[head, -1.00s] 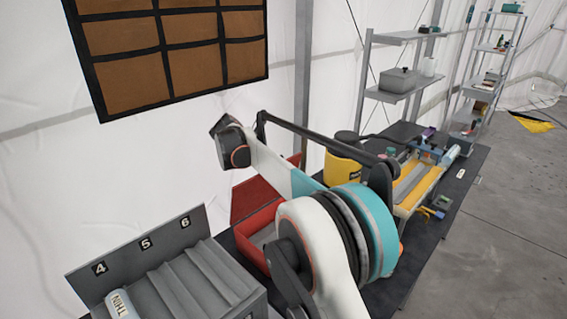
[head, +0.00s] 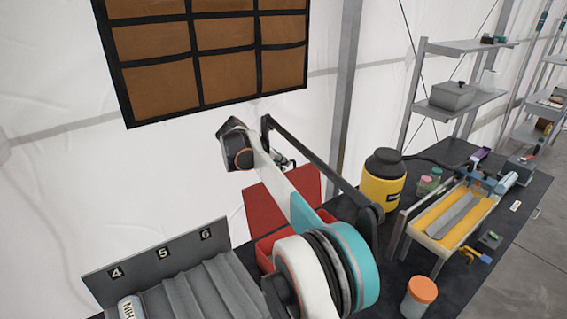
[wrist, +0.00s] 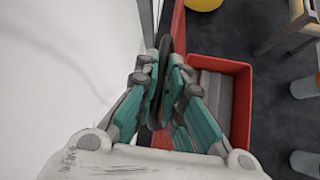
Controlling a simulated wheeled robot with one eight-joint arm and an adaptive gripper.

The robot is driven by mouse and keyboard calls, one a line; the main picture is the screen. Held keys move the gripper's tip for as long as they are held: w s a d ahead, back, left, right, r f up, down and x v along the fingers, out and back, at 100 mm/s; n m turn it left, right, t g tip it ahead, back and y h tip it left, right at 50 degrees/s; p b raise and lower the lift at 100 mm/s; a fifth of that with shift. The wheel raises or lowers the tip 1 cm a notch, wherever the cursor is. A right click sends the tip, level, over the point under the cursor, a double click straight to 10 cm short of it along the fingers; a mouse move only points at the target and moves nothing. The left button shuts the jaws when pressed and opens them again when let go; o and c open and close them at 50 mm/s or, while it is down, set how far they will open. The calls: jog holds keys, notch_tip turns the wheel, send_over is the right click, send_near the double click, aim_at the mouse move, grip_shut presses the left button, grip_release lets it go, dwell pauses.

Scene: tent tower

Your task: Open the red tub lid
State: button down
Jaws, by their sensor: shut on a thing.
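The red tub (head: 264,252) stands on the dark bench, partly hidden by my arm in the head view. Its red lid (head: 270,212) is raised steeply behind the opening. In the wrist view the lid (wrist: 178,22) shows nearly edge-on, as a narrow red strip. The open tub (wrist: 243,115) lies to its right, with a grey piece (wrist: 214,90) inside. My gripper (wrist: 167,52) is shut on the lid near its edge; the fingers hide the exact contact. In the head view my gripper (head: 288,160) is small, at the lid's top.
A grey ribbed rack (head: 190,280) numbered 4, 5, 6 stands left of the tub. A yellow canister (head: 381,182), an orange-lidded jar (head: 419,296) and a yellow-bedded machine (head: 450,222) stand right. The white tent wall is close behind the lid.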

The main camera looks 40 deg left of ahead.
jog(key=c, duration=1.7)
grip_release()
jog(key=v, duration=1.2)
jog(key=shift+w, duration=0.1)
